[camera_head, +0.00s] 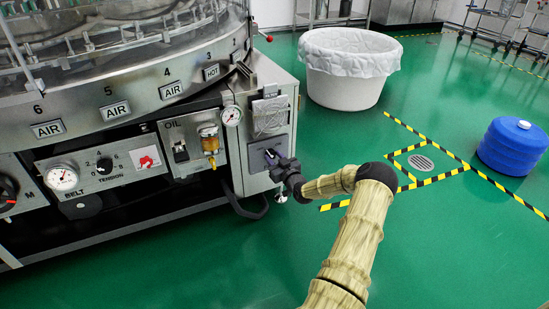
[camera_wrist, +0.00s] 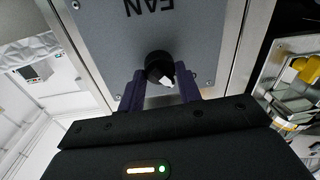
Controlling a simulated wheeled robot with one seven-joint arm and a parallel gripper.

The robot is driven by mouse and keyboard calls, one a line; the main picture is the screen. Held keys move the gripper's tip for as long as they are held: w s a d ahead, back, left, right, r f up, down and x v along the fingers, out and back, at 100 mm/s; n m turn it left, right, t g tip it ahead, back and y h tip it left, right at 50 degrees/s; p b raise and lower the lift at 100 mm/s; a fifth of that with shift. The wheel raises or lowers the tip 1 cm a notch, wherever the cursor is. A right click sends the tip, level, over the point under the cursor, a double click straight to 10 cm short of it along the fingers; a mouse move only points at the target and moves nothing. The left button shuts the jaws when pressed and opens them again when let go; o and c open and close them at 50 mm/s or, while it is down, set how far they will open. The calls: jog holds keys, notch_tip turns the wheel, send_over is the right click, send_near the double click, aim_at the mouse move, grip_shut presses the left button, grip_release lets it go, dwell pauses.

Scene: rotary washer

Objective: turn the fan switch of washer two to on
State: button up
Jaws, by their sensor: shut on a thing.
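The fan switch is a round black knob (camera_wrist: 158,66) with a white pointer mark, on a grey panel (camera_wrist: 200,30) lettered FAN, which appears upside down in the wrist view. My gripper (camera_wrist: 164,84) has its two dark fingers on either side of the knob and is shut on it. In the head view my gripper (camera_head: 274,158) reaches the panel on the right end of the washer (camera_head: 284,100), below the filter unit. The knob is mostly hidden there by the gripper. I cannot tell the switch's on and off marks.
A pressure gauge (camera_head: 232,115) and the oil unit (camera_head: 208,138) sit left of the fan panel. A white lined tub (camera_head: 348,88) stands behind, and a blue drum (camera_head: 512,146) stands at the right. The green floor between is mostly open.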

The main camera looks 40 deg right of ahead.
jog(key=m+p, duration=0.2)
jog(key=m, duration=0.2)
jog(key=m+p, duration=0.1)
jog(key=m, duration=0.3)
jog(key=shift+f+m+h, duration=0.1)
jog(key=shift+m+h, duration=0.3)
jog(key=m+p, duration=0.1)
jog(key=m, duration=0.3)
jog(key=shift+f+m, duration=0.1)
jog(key=shift+m, duration=0.3)
jog(key=shift+f+m+h+p, duration=0.1)
jog(key=shift+m+h+p, duration=0.3)
jog(key=shift+m, duration=1.7)
jog(key=o, duration=1)
jog(key=shift+s, duration=0.15)
jog(key=p+v, duration=0.7)
jog(key=v, duration=1)
jog(key=shift+f, duration=0.2)
